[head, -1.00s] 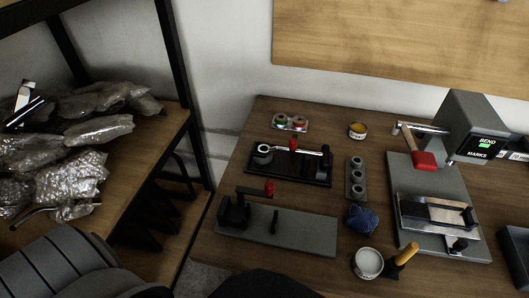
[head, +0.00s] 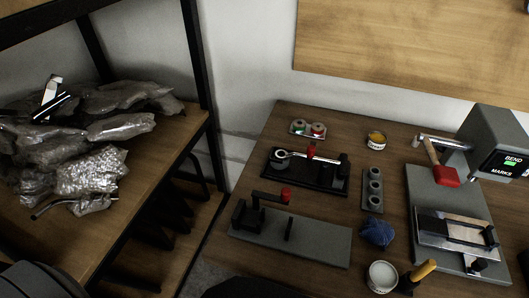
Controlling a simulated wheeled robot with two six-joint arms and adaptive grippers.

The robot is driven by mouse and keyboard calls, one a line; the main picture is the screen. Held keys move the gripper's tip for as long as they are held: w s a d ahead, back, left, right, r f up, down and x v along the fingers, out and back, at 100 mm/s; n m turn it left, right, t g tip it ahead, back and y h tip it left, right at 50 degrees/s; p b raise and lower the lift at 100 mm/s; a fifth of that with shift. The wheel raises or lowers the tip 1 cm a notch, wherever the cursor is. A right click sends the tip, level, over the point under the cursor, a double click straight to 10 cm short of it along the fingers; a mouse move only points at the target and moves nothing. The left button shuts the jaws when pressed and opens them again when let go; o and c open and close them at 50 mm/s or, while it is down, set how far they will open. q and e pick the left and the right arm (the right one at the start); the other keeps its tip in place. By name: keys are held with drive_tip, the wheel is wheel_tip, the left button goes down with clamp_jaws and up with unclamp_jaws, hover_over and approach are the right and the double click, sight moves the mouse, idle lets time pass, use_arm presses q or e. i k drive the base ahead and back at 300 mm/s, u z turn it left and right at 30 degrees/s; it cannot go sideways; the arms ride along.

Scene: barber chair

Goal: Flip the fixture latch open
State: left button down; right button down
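A grey fixture plate (head: 325,247) lies at the front left of the wooden bench. A black toggle latch (head: 255,212) stands on its left end, with a lever reaching right to a red knob (head: 286,194). The lever looks about level above the plate, and a thin black post (head: 289,229) stands below and right of the knob. Behind it, a black fixture (head: 300,172) holds a wrench-like metal part (head: 305,156) and also has a red knob (head: 311,150). Whether either latch is locked is unclear. Neither of my grippers shows.
A grey block with holes (head: 373,190), a blue cloth (head: 378,232) and a white cup (head: 382,276) stand right of the fixtures. Farther right is a bending station (head: 435,190) with a red-headed mallet (head: 444,176). A shelf with plastic bags (head: 90,170) stands left, across a narrow gap.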

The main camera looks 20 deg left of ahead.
sight(312, 148)
drive_tip(key=u, duration=0.2)
drive_tip(key=k, duration=0.65)
drive_tip(key=u, duration=1.2)
